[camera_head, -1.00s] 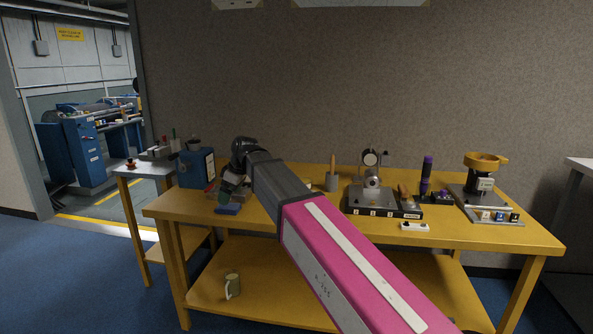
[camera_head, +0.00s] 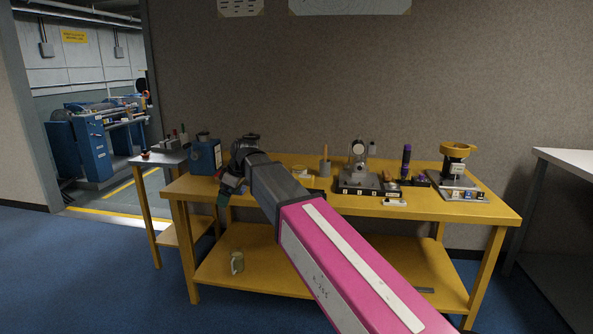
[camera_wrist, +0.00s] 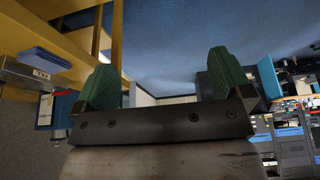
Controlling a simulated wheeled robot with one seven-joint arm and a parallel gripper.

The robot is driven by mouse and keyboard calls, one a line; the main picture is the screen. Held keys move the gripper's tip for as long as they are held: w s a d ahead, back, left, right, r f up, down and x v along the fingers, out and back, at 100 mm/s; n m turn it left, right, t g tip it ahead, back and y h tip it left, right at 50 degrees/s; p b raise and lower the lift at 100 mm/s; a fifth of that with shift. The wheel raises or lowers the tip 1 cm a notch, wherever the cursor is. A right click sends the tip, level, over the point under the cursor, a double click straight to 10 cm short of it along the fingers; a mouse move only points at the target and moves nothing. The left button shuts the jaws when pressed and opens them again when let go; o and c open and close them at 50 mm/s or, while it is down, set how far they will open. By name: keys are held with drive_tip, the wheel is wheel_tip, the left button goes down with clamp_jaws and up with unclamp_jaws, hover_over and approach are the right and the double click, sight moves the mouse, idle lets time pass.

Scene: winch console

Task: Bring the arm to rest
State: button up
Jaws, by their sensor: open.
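My arm, with its pink and white link, reaches from the lower right toward the left end of the yellow workbench (camera_head: 285,202). My gripper (camera_head: 226,192) hangs at the far end of the arm, in front of the bench's left part. In the wrist view its two green fingers (camera_wrist: 165,80) stand wide apart with nothing between them. Behind the fingers are blue floor and a wall. My arm hides part of the bench top in the head view.
A blue box (camera_head: 205,156) stands on the bench's left end, beside a small side table (camera_head: 160,160). A winch model (camera_head: 358,178), a purple-topped tool (camera_head: 406,160) and a yellow-topped device (camera_head: 457,165) stand further right. Blue floor in front is clear.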

drive_tip(key=w+d+f+m+h, duration=0.1)
drive_tip(key=d+f+m, duration=0.3)
drive_tip(key=d+f, duration=0.6)
drive_tip(key=s+d+f+m+h, duration=0.1)
drive_tip(key=s+d+f+m, duration=0.3)
drive_tip(key=d+f, duration=0.3)
drive_tip(key=s+d+f+m+h, duration=0.1)
drive_tip(key=s+d+f+m, duration=0.3)
drive_tip(key=d, duration=1)
drive_tip(key=s+d+f+m+h, duration=0.1)
drive_tip(key=s+d+f+m, duration=0.2)
drive_tip(key=d+f, duration=0.7)
drive_tip(key=shift+s+d+f+m+g, duration=0.2)
drive_tip(key=shift+s+d+m+g, duration=0.3)
drive_tip(key=shift+s, duration=0.6)
drive_tip(key=shift+o, duration=0.3)
